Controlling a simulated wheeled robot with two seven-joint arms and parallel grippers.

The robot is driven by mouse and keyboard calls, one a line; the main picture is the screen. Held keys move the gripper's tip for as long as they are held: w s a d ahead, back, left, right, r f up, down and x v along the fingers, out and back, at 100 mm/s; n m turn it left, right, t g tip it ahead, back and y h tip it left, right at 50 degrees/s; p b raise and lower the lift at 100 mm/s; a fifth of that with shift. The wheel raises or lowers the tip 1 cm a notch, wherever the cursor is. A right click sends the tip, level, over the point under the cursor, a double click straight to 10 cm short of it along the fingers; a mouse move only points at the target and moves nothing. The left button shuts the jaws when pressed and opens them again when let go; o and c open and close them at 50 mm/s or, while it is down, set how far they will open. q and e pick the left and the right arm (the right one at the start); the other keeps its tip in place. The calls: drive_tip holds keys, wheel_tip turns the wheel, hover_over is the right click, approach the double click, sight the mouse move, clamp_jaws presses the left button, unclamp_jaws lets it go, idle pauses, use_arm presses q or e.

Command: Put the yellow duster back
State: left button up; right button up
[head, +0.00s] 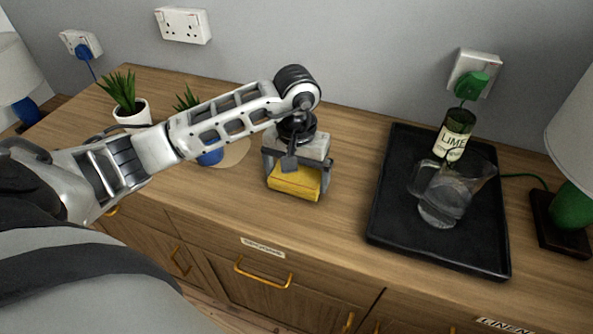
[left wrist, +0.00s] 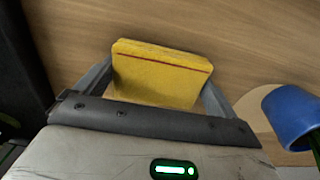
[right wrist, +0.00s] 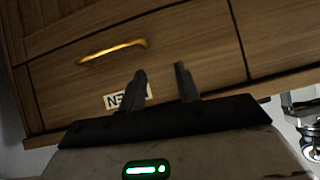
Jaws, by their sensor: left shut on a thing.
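The yellow duster (head: 294,183) is a folded yellow cloth with a dark red line near its edge. My left gripper (head: 296,170) is shut on it, over the wooden cabinet top near the front edge. In the left wrist view the duster (left wrist: 160,75) sits between the two fingers of the left gripper (left wrist: 160,88). I cannot tell whether the duster touches the wood. My right gripper (right wrist: 162,85) shows only in the right wrist view. Its fingers are apart with nothing between them, in front of a drawer (right wrist: 130,60) with a brass handle and a partly hidden label.
A black tray (head: 385,215) on the right holds a glass jug (head: 440,200) and a lime bottle (head: 455,135). Potted plants (head: 132,113) stand on the left; a blue pot (left wrist: 292,118) is close to the left gripper. A lamp (head: 572,215) stands far right. Labelled drawers (head: 262,275) lie below.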

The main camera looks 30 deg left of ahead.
sight(296, 174)
use_arm(q)
drive_tip(key=shift+f, duration=0.1)
drive_tip(key=shift+f+b, duration=0.15)
drive_tip(key=shift+b, duration=0.2)
drive_tip(key=o, duration=0.6)
wheel_tip(296, 174, up, 13)
drive_tip(key=shift+f, duration=0.2)
